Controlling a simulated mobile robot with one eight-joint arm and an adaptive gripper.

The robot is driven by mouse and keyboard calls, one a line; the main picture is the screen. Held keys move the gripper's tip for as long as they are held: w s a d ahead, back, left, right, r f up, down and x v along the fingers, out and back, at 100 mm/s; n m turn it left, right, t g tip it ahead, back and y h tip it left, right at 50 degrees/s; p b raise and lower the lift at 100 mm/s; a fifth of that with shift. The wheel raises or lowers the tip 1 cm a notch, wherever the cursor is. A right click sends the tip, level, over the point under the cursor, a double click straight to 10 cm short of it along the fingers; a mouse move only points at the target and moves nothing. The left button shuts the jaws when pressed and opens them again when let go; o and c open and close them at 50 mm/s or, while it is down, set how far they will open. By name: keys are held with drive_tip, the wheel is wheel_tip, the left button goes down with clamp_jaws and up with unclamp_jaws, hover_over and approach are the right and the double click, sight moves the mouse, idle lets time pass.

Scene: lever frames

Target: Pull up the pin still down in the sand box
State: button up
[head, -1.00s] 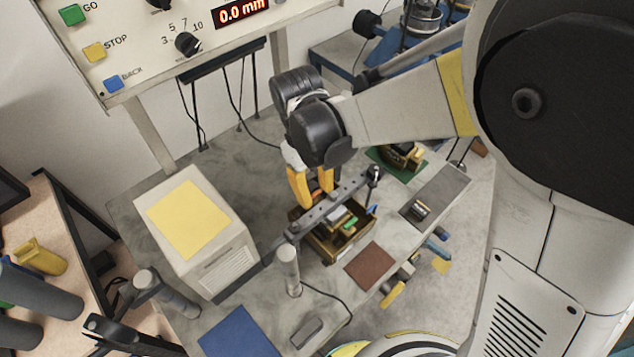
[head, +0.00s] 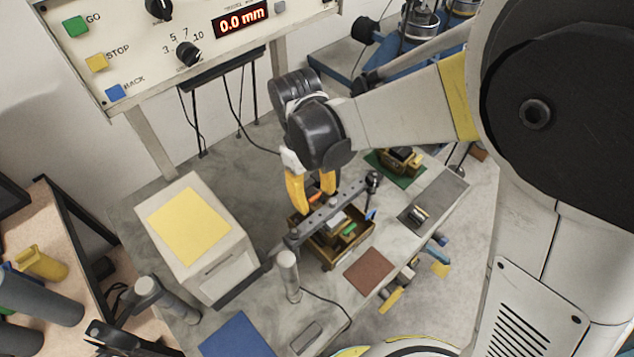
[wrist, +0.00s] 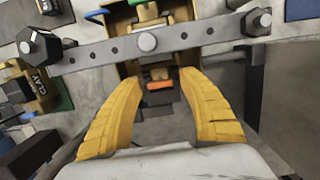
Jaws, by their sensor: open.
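A brown open box (head: 329,264) stands under a grey metal bar (head: 325,213). I cannot read a label on it, so I cannot tell if it is the sand box. A green piece (head: 349,229) shows in it, and an orange piece (head: 316,197) shows at its far end. My gripper (head: 313,208) is open, pointing down at that far end, behind the bar. In the wrist view, the yellow fingers (wrist: 163,92) stand on either side of the orange piece (wrist: 160,85), with gaps and no visible contact. Whether any pin is up or down is unclear.
The bar (wrist: 190,35) crosses close in front of my fingers. A box marked CLAY (wrist: 38,82) stands to one side. A pale block with a yellow top (head: 190,227) and a grey post (head: 289,272) stand left of the open box. The panel display (head: 241,19) reads 0.0 mm.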

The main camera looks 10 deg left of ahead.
drive_tip(key=r+p, duration=0.1)
drive_tip(key=r, duration=0.1)
drive_tip(key=w+a+r+p, duration=0.1)
drive_tip(key=r+p, duration=0.2)
drive_tip(key=r, duration=0.2)
drive_tip(key=shift+w+a+p, duration=0.15)
drive_tip(key=shift+a+p, duration=0.1)
drive_tip(key=shift+p, duration=0.05)
idle(0.8)
drive_tip(key=d+m+t+b, duration=0.1)
drive_tip(key=d+b, duration=0.1)
drive_tip(key=d, duration=0.2)
drive_tip(key=d+r+m+t+y+b, duration=0.1)
drive_tip(key=d+m+b, duration=0.1)
drive_tip(key=d, duration=0.3)
drive_tip(key=d+r+m+t+y+b, duration=0.1)
drive_tip(key=d+b, duration=0.2)
drive_tip(key=d, duration=0.2)
drive_tip(key=shift+s+d+m+t, duration=0.15)
drive_tip(key=shift+s+m+t, duration=0.15)
drive_tip(key=s+d+f+m+t+b, duration=0.1)
drive_tip(key=s+d+m+t+b, duration=0.1)
drive_tip(key=d, duration=0.4)
drive_tip(key=s+d+f+m+t+b, duration=0.2)
drive_tip(key=s+d+m+b, duration=0.1)
drive_tip(key=d+b, duration=0.1)
drive_tip(key=shift+s+d+f+t, duration=0.2)
drive_tip(key=shift+d+f+t, duration=0.15)
drive_tip(key=shift+d, duration=0.55)
